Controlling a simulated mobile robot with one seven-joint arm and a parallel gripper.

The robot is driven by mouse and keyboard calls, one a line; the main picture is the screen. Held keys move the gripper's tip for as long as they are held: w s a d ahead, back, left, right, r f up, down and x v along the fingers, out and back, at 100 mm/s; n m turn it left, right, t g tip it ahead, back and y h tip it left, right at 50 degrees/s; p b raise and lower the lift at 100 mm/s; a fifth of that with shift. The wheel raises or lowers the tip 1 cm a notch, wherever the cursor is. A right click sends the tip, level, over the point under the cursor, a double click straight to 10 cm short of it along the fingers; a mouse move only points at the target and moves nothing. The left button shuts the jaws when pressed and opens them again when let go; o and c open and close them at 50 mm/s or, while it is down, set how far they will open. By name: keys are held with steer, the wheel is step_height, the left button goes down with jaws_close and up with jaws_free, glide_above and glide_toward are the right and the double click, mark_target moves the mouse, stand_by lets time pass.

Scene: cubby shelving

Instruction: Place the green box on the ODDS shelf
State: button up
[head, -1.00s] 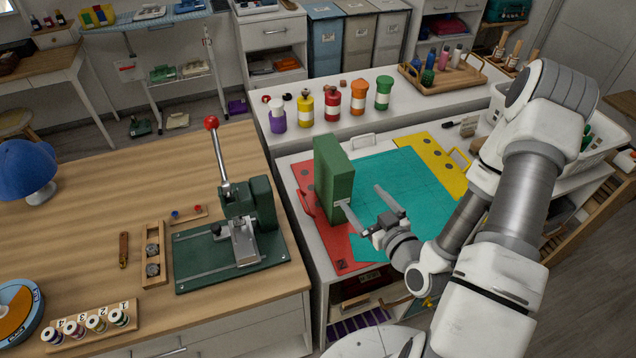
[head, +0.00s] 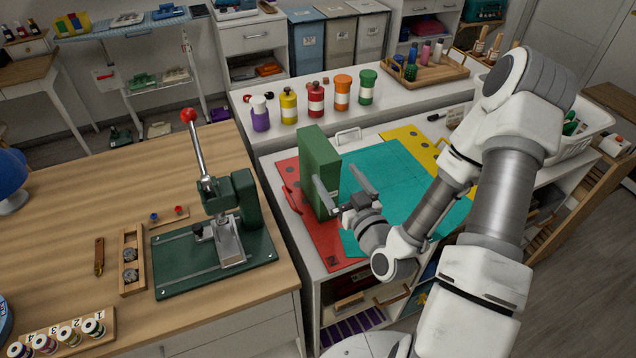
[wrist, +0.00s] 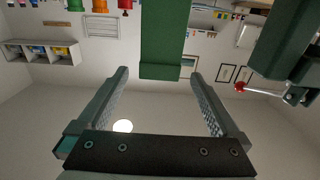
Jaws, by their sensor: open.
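The green box (head: 319,170) stands upright on the red mat at the left of the low cabinet's top. My gripper (head: 335,174) is open and empty at the box's right side. In the head view its left finger overlaps the box's face and its right finger is to the right of it. In the wrist view, the green box (wrist: 162,40) appears between the open fingers, at or just beyond the tips of my gripper (wrist: 158,76). I cannot tell whether a finger touches it. No ODDS label is readable; cubbies (head: 355,305) show below the cabinet top.
A teal mat (head: 395,185) and a yellow mat (head: 412,145) lie right of the red mat (head: 325,240). Several coloured bottles (head: 315,100) stand behind. A green press (head: 225,225) stands on the wooden table at left. A white basket (head: 570,150) is at right.

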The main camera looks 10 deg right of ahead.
mark_target(331, 169)
steer(key=shift+w+a+f+b, duration=0.1)
steer(key=shift+w+a+b, duration=0.1)
steer(key=shift+w+b, duration=0.95)
steer(key=shift+w+a+f+b, duration=0.15)
steer(key=shift+w+b, duration=0.55)
steer(key=shift+b, duration=0.85)
steer(key=shift+w+a+r+p, duration=0.15)
steer(key=shift+w+p, duration=0.1)
steer(key=shift+w, duration=0.25)
steer(key=shift+w+a+r+p, duration=0.15)
steer(key=shift+w+p, duration=0.1)
steer(key=shift+w, duration=0.2)
steer(key=shift+w+a+r+p, duration=0.15)
steer(key=shift+w+p, duration=0.1)
steer(key=shift+w, duration=0.7)
steer(key=shift+w+a+f+p, duration=0.1)
steer(key=shift+w+a+p, duration=0.1)
steer(key=shift+w, duration=0.75)
steer(key=shift+w+a+r+p, duration=0.1)
steer(key=shift+w+p, duration=0.15)
steer(key=shift+w, duration=0.7)
steer(key=shift+c, duration=0.3)
jaws_close()
